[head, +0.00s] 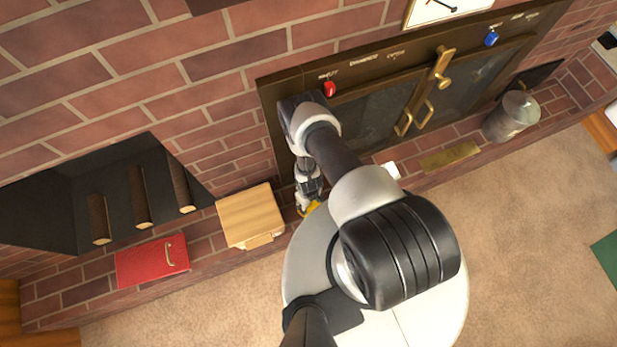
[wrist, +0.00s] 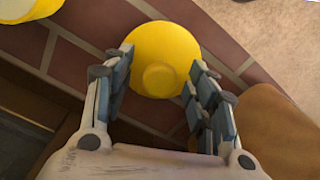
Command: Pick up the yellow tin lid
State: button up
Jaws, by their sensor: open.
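The yellow tin lid (wrist: 161,38) is a round yellow disc with a small raised knob, lying over the brick ledge in the wrist view. My gripper (wrist: 158,72) is open, with one finger on each side of the lid's near part. I cannot tell whether the fingers touch it. In the head view a bit of yellow (head: 313,208) shows beside my gripper (head: 304,209), low by the brick ledge; my arm hides most of that spot.
A pale container with a yellow rim (wrist: 27,9) is at the wrist view's upper left corner. On the ledge are a wooden box (head: 250,215), a red box (head: 152,262) and a metal canister (head: 511,117). A dark-framed fireplace door (head: 375,110) stands behind my arm.

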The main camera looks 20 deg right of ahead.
jog(key=shift+f, duration=0.15)
jog(key=shift+c, duration=0.4)
jog(key=c, duration=1)
